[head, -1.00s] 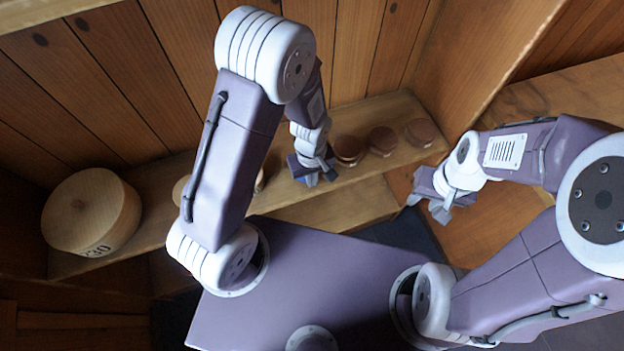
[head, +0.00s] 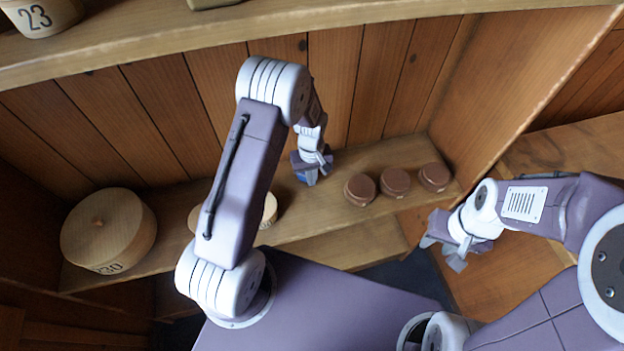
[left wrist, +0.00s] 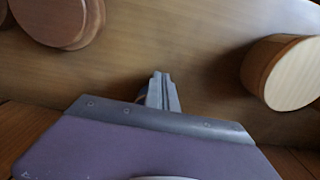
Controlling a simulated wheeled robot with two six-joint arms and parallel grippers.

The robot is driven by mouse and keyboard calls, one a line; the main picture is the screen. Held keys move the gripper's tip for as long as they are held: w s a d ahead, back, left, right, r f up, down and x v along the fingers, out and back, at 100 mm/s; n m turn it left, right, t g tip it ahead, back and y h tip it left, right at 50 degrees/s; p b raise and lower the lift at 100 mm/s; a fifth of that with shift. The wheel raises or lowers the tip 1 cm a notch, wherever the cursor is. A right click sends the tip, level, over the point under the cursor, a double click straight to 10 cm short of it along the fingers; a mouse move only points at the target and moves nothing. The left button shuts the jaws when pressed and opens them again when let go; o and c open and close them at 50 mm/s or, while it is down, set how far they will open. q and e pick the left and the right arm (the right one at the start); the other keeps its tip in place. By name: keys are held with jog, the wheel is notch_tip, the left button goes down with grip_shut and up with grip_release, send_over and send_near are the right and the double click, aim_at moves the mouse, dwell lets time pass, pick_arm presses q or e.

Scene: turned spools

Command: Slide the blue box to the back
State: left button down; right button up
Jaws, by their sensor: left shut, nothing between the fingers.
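The blue box (head: 301,176) is mostly hidden behind my left gripper in the head view; only a small blue patch shows, low at the fingers near the back of the shelf. My left gripper (head: 313,176) is shut, with its fingers down at this patch; I cannot tell whether they touch it. In the left wrist view the shut fingers (left wrist: 162,92) point over the shelf board, and a dark bluish bit shows beside them. My right gripper (head: 444,252) looks open and empty, in front of the shelf at the right.
The wooden shelf (head: 335,214) also bears a large round box (head: 108,231) at left, a pale round box (head: 270,209) partly behind my left arm, and brown round boxes (head: 360,189) (head: 395,182) (head: 434,177) at right. An upper shelf (head: 290,38) overhangs; a plank wall stands behind.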

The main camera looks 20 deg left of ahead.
pick_arm(q)
notch_tip(320, 180, up, 9)
dwell(0.3)
